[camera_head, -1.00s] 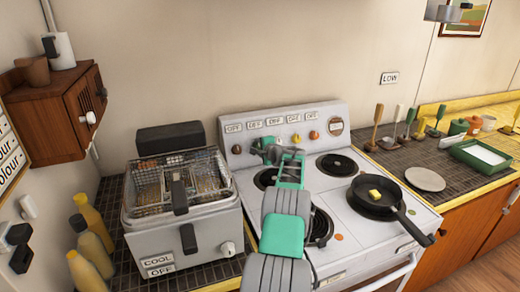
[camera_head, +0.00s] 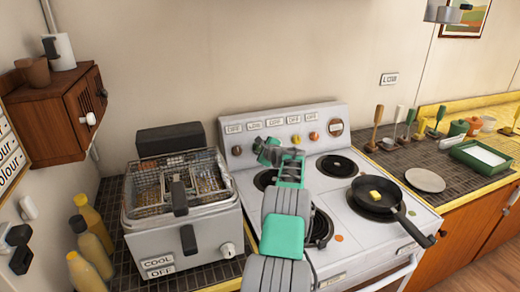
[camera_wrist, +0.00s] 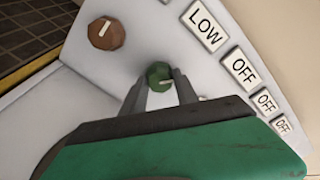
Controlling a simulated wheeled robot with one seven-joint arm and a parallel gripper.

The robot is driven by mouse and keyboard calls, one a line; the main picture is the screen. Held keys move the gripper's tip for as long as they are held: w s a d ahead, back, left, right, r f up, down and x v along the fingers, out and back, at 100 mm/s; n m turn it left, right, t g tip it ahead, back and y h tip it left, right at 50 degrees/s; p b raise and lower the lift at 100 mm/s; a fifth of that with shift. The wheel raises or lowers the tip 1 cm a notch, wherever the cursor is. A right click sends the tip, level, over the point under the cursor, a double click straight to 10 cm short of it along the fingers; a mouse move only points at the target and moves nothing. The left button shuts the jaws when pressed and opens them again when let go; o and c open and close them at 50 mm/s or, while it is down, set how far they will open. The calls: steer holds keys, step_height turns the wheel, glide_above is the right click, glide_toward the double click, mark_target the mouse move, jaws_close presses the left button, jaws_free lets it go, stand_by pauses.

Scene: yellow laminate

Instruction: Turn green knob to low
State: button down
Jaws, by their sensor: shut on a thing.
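The green knob (camera_wrist: 158,72) is on the white stove's control panel and sits between the two fingertips of my gripper (camera_wrist: 160,84) in the wrist view. My gripper is shut on it. A pale mark shows on the knob's face. In the wrist view the label in line with the green knob (camera_wrist: 205,26) reads LOW. The further labels (camera_wrist: 240,71) read OFF. In the head view my gripper (camera_head: 266,147) is at the panel, and I cannot make out the green knob behind it.
A brown knob (camera_wrist: 106,33) is close beside the green one. A deep fryer (camera_head: 180,205) stands left of the stove. A frying pan (camera_head: 372,207) with a yellow piece sits on a right burner.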

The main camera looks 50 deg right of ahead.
steer(key=m, duration=0.3)
steer(key=c, duration=1.2)
jaws_free()
steer(key=shift+m, duration=0.6)
steer(key=p+v, duration=0.1)
steer(key=v, duration=0.6)
steer(key=shift+s, duration=0.1)
